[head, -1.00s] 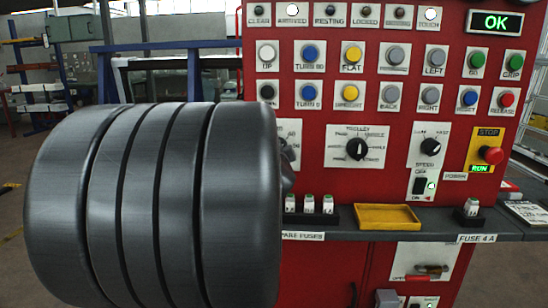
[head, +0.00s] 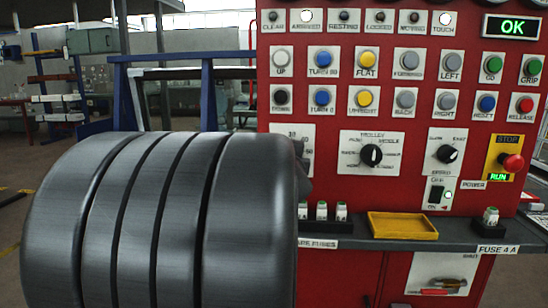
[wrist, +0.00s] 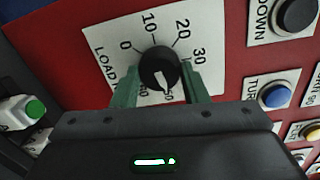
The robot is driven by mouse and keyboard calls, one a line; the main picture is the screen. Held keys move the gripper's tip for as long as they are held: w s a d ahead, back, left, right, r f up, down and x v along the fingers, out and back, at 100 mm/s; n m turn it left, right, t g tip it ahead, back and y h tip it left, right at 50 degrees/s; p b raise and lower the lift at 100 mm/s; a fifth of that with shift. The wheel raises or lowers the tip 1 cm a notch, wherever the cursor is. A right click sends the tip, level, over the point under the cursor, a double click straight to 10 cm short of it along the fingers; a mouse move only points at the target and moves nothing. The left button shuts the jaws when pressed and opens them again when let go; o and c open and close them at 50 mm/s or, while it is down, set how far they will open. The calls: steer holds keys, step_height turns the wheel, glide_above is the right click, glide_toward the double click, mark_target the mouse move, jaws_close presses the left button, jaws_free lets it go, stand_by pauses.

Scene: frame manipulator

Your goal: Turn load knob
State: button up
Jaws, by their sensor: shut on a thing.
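The load knob (wrist: 160,68) is a round black dial with a white pointer line, on a white plate marked LOAD with a scale from 0 upward. Its pointer faces down in the wrist view, close to the mark that reads 50. My gripper (wrist: 158,82) has its two green fingers on either side of the knob and is shut on it. The right finger covers part of the scale past 30. In the head view my large grey arm link hides the knob and gripper; only part of the load plate (head: 293,133) shows.
The red panel (head: 400,110) carries several buttons, a trolley knob (head: 371,155), a speed knob (head: 447,154) and a red stop button (head: 512,162). The OK display (head: 511,27) is lit. A shelf below holds white fuses (head: 341,211) and a yellow tray (head: 402,225).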

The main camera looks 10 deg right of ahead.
stand_by(0.3)
steer(key=o, duration=1)
steer(key=shift+s, duration=0.1)
